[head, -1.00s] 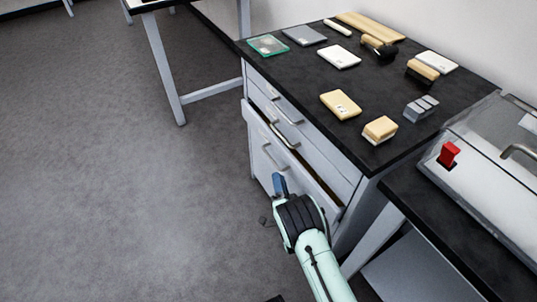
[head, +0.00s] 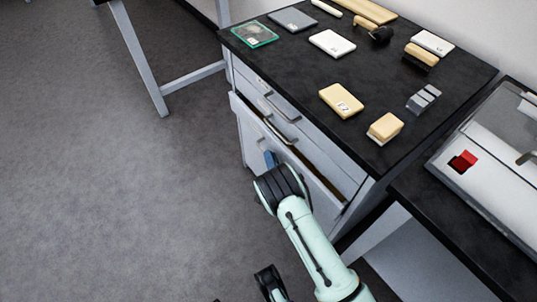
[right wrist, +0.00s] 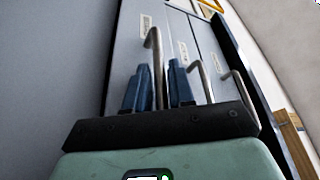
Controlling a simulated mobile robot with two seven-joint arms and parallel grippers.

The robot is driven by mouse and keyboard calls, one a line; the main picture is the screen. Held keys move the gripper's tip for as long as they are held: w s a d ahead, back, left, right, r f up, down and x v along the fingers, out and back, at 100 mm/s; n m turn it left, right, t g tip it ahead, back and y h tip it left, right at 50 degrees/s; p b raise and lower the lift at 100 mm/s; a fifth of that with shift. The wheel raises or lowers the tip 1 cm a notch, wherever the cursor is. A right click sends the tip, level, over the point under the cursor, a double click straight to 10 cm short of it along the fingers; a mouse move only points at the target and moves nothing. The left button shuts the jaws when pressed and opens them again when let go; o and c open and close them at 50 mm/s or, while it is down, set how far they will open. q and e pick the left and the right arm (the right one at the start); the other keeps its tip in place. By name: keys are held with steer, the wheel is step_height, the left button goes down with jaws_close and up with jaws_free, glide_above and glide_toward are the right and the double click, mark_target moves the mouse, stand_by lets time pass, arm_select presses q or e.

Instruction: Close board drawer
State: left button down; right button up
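The drawer cabinet (head: 325,160) stands in the middle of the head view. A lower drawer (head: 302,174) is pulled partly out, with a dark gap behind its front; its label is unreadable here. My right gripper (head: 269,158) is at this drawer's front, its fingers partly hidden by my wrist. In the right wrist view my right gripper (right wrist: 158,88) has its two blue fingers apart. A bar handle (right wrist: 153,42) on the widest drawer front (right wrist: 128,45) shows between them; contact is unclear. My left gripper is not identifiable.
A bench with a machine and red switch (head: 463,161) stands close on the right. A table leg (head: 140,60) is at the back left. The left floor is clear.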

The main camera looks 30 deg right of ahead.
mark_target(281, 156)
steer(key=shift+c, duration=0.3)
jaws_close()
steer(key=shift+w+d, duration=0.1)
steer(key=shift+d, duration=1.8)
steer(key=shift+d+r, duration=0.1)
steer(key=shift+d, duration=0.05)
steer(key=shift+o, duration=0.3)
jaws_free()
